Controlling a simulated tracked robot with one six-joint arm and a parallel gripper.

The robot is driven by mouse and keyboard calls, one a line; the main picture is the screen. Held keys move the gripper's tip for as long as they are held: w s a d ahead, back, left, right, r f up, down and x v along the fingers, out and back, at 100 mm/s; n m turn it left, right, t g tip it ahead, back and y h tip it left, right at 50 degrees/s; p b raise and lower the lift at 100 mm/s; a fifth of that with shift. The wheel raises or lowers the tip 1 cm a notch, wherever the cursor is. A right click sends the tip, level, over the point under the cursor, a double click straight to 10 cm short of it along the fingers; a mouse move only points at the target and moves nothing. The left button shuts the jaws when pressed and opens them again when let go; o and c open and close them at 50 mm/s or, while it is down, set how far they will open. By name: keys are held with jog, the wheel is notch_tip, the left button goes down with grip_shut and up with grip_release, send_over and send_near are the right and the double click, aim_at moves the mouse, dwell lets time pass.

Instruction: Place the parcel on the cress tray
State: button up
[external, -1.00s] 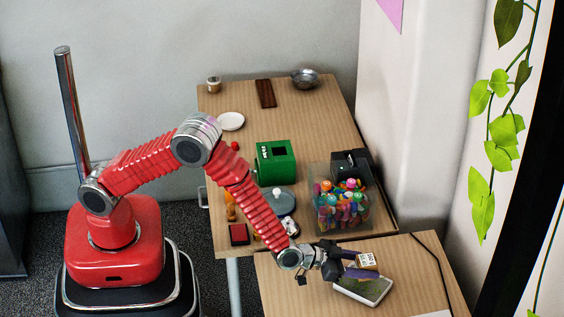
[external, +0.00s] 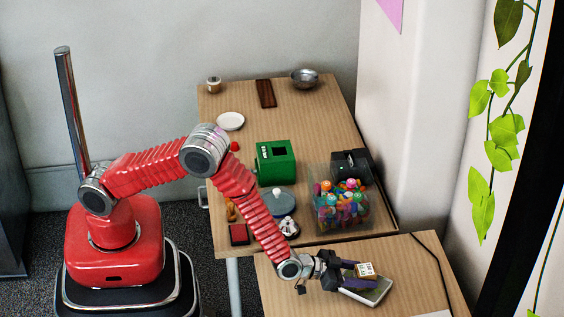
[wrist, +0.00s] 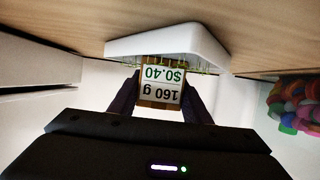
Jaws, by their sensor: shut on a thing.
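The parcel (external: 367,270) is a small brown block with a white label on top. My gripper (external: 358,271) is shut on it and holds it at the near-left part of the cress tray. In the wrist view the parcel (wrist: 161,84) sits between the two dark fingers (wrist: 160,98), its label reading "160 g" and "$0.40". The cress tray (external: 377,297) is a shallow white tray with green inside, on the front table. It also shows in the wrist view (wrist: 165,42), just beyond the parcel. I cannot tell whether the parcel touches the cress.
A clear bin of colourful pieces (external: 341,212) stands on the back table, behind my gripper. A green box (external: 276,163) and a black device (external: 351,165) stand farther back. A dark cable (external: 432,255) runs along the front table's right side. The front table is otherwise mostly clear.

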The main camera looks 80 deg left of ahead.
jog(key=o, duration=1.1)
jog(key=shift+s+r, duration=0.25)
jog(key=shift+s, duration=0.2)
jog(key=v, duration=1.1)
jog(key=shift+r, duration=0.15)
